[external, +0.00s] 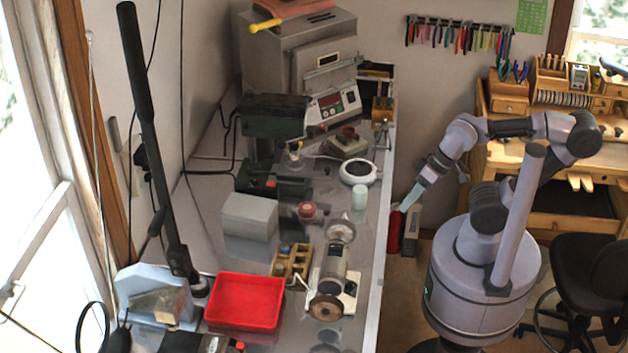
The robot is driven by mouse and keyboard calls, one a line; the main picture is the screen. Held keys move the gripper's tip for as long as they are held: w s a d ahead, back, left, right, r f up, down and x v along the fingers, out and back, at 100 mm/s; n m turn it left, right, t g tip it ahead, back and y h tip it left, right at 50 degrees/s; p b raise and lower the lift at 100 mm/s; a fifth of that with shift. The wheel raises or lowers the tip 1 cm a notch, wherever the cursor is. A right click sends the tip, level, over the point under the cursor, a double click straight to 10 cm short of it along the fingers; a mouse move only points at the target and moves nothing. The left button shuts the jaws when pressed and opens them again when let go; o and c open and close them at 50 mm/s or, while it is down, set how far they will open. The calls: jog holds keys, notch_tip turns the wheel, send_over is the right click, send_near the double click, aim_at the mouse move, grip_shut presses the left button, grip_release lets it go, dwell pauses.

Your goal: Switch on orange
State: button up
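My gripper (411,197) hangs at the right edge of the metal workbench, pointing down and to the left. Its pale fingers are small here, and I cannot tell if they are open or shut. A small orange-red spot (271,184), possibly a switch, shows on the base of the dark green bench machine (274,120). My gripper is well to the right of it and apart from it. A grey kiln-like box (297,60) behind has a control panel (331,105) with a red display and small buttons. No switch is clearly orange.
The workbench (366,262) holds a polishing motor (334,270), a red tray (245,302), a grey box (250,216), a round white device (358,172) and a pale cup (359,197). A red cylinder (395,230) stands beside the bench below my gripper. A black chair (580,280) stands right.

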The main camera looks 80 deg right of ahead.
jog(key=w+d+h, duration=0.1)
jog(key=w+d, duration=0.2)
jog(key=w+d+t+h, duration=0.1)
jog(key=w+d, duration=0.2)
jog(key=w, duration=0.1)
jog(key=w+d+t+h, duration=0.1)
jog(key=w+d, duration=0.2)
jog(key=w, duration=0.1)
jog(key=shift+w+d+r+h, duration=0.25)
jog(key=shift+d+r+h, duration=0.05)
jog(key=shift+d+r, duration=0.05)
grip_shut()
jog(key=w+d+f+n+t, duration=0.2)
jog(key=w+d, duration=0.4)
jog(key=w, duration=0.3)
jog(key=w+d+f+n+t+y+p, duration=0.1)
jog(key=w+d+f+t, duration=0.3)
jog(key=w, duration=0.6)
jog(key=d+f+n, duration=0.1)
jog(key=d+f, duration=0.1)
jog(key=d, duration=0.1)
jog(key=shift+w+d+y, duration=0.25)
jog(key=shift+y, duration=0.05)
